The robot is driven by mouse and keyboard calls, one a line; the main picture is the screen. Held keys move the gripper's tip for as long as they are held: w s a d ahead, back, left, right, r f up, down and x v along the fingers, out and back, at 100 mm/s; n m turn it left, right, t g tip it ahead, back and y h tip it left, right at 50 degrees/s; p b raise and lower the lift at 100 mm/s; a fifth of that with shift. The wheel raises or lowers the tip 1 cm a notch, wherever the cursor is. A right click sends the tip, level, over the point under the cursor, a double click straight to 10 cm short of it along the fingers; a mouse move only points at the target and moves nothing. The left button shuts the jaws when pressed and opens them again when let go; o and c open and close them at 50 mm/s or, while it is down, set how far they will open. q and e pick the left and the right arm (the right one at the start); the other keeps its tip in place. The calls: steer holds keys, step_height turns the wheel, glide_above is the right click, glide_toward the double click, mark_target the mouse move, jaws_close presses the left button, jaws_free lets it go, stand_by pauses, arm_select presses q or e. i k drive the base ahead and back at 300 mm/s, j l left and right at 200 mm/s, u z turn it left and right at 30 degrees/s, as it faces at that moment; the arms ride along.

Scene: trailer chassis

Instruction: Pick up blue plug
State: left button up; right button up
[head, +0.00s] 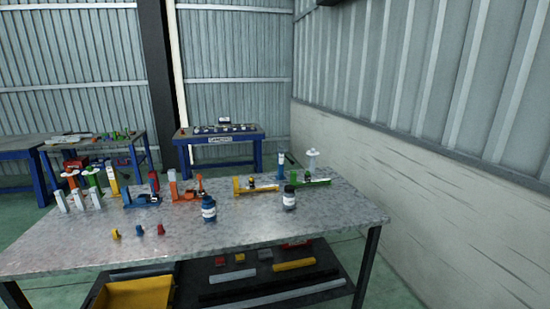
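A small blue plug (138,230) stands on the metal table (260,232) near its front left. It sits between a small yellow plug (115,234) on its left and a small red plug (160,229) on its right, apart from both. Nothing covers the blue plug. Neither of my grippers shows in the head view.
A blue bottle (209,209) and a dark-capped bottle (289,199) stand mid-table. Blue, orange, yellow and green fixtures and white posts line the back. A lower shelf holds a yellow bin (135,292) and bars. The table's front right is clear. A wall rises at right.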

mark_target(139, 229)
steer(key=k, duration=0.5)
steer(key=i+j, duration=0.15)
steer(key=j, duration=0.4)
steer(key=i+j, duration=0.15)
steer(key=j, duration=0.35)
steer(key=i+j+z, duration=0.1)
steer(key=j, duration=0.45)
steer(key=i+j, duration=0.2)
steer(key=j, duration=0.35)
steer(key=i+j, duration=0.1)
steer(key=j, duration=0.45)
steer(key=i+j, duration=0.15)
steer(key=j, duration=0.4)
steer(key=i+j+z, duration=0.1)
steer(key=j, duration=0.45)
steer(key=i+j, duration=0.15)
steer(key=j, duration=0.4)
